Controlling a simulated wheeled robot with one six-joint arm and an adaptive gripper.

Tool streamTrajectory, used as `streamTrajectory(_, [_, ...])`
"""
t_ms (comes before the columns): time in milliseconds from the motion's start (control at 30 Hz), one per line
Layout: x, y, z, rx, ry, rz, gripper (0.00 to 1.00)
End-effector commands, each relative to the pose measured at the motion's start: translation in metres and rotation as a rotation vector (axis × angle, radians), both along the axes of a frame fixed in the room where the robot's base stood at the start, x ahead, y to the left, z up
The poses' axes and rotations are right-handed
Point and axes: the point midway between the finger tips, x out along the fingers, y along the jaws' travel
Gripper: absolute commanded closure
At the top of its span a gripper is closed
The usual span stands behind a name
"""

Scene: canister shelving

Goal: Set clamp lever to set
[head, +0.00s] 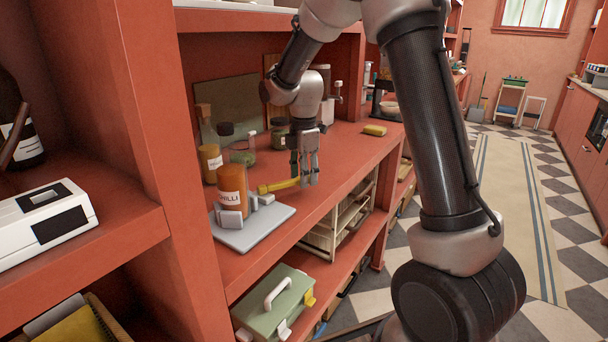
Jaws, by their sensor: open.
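The clamp is a light grey plate (253,232) with grey jaws on the red shelf. An orange canister labelled "CHILLI" (232,196) stands upright between the jaws. The yellow clamp lever (278,186) sticks out to the right from the clamp, roughly level. My gripper (304,180) reaches down from above at the lever's outer end, with its fingers pointing down. The fingers are open and close around or beside the lever's tip; I cannot tell whether they touch it.
More jars, one yellow-orange (209,163) and one green (243,155), stand behind the clamp. A yellow sponge-like block (374,130) lies further along the shelf. A green box (272,302) with a white handle sits on the shelf below.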

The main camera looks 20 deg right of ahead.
Motion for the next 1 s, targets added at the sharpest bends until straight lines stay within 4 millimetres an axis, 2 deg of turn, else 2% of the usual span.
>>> streamTrajectory(133, [0.0,0.0,0.004,0.0,-0.001,-0.001,0.56])
streamTrajectory(233, [0.0,0.0,0.017,0.001,-0.002,-0.001,0.56])
streamTrajectory(500, [0.001,0.0,0.077,0.002,-0.005,-0.001,0.56])
streamTrajectory(700, [0.001,0.0,0.109,0.0,-0.003,0.0,0.56])
streamTrajectory(833, [0.0,0.0,0.118,0.0,-0.001,0.0,0.56])
streamTrajectory(1000, [0.0,0.0,0.12,0.0,0.0,0.0,0.56])
